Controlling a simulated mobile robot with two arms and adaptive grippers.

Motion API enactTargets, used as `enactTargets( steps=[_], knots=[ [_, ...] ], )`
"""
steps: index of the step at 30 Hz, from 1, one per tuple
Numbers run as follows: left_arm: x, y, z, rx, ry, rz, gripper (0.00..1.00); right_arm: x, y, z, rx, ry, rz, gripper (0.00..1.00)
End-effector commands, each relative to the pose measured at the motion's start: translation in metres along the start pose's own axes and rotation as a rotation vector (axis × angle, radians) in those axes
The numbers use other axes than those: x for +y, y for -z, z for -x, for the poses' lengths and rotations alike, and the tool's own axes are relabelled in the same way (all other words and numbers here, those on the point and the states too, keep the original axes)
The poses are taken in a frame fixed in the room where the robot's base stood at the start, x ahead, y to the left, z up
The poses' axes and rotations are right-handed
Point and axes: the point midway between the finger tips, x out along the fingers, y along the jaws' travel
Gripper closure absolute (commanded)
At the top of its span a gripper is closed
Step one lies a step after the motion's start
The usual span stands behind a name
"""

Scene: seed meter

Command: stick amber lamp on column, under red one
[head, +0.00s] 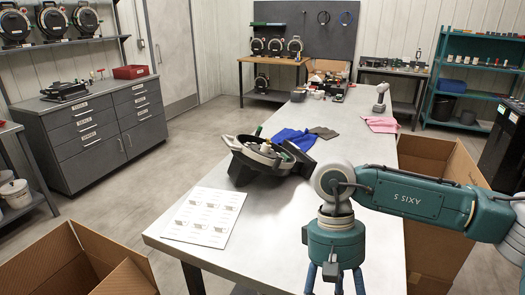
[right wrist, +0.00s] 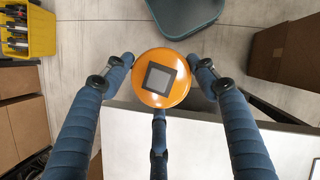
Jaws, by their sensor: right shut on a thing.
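The amber lamp (right wrist: 178,88) is a round orange disc in the right wrist view, with a dark-edged grey square on its visible face. My right gripper (right wrist: 162,70) has its blue fingers shut around the lamp's rim, beyond the table's edge in that view. In the head view my right gripper (head: 336,280) points down at the bottom, cut off by the frame, and the lamp does not show there. I cannot make out the column or a red lamp for certain. My left gripper is not in view.
A long white table (head: 215,255) carries a sheet of printed pictures (head: 204,216), a dark device (head: 268,158), blue and pink cloths and small items. Open cardboard boxes (head: 75,265) stand beside it.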

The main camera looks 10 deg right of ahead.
Motion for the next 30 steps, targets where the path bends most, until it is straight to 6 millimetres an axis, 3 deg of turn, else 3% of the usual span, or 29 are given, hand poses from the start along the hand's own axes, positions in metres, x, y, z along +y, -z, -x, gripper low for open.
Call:
enactTargets(
  steps=[6, 10, 21, 30],
  knots=[
    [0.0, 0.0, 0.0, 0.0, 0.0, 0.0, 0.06, 0.001, 0.003, 0.003, 0.0, 0.017, -0.035, 0.67],
    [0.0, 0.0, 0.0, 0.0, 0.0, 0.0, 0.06, 0.004, 0.013, 0.017, -0.001, 0.094, -0.217, 0.67],
    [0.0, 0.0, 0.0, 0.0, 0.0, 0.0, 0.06, 0.036, 0.053, 0.095, 0.001, 0.497, -1.184, 0.67],
    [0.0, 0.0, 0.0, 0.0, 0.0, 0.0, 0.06, 0.071, 0.069, 0.153, 0.005, 0.792, -1.887, 0.67]
  ],
)
